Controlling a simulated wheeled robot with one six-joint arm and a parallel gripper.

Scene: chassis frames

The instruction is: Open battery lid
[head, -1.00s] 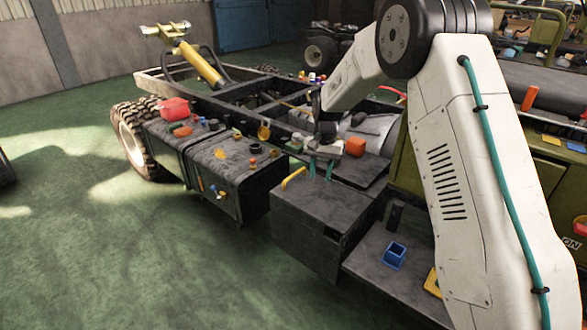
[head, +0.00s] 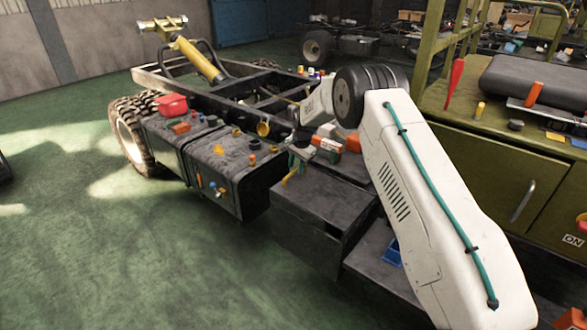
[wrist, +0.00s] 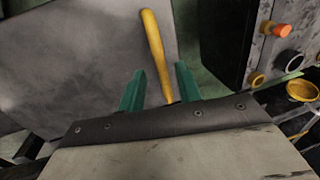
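The battery box (head: 305,240) is a dark grey box on the side of the chassis, and its flat lid (head: 325,197) lies level on top. A yellow handle (head: 290,177) stands at the lid's left end. In the wrist view the lid is the grey surface (wrist: 75,60) at left, with the handle (wrist: 153,45) running up from between my fingers. My gripper (head: 296,163) is at the handle. In the wrist view my gripper (wrist: 160,70) is open, one green finger on each side of the handle, with gaps visible. The handle's lower end is hidden behind the gripper body.
A dark tank (head: 235,165) with coloured caps stands left of the box. An orange block (head: 353,143) lies behind the lid. A blue open container (head: 393,254) sits on the lower step, partly behind my arm. A green cabinet (head: 490,170) stands at right. Floor in front is clear.

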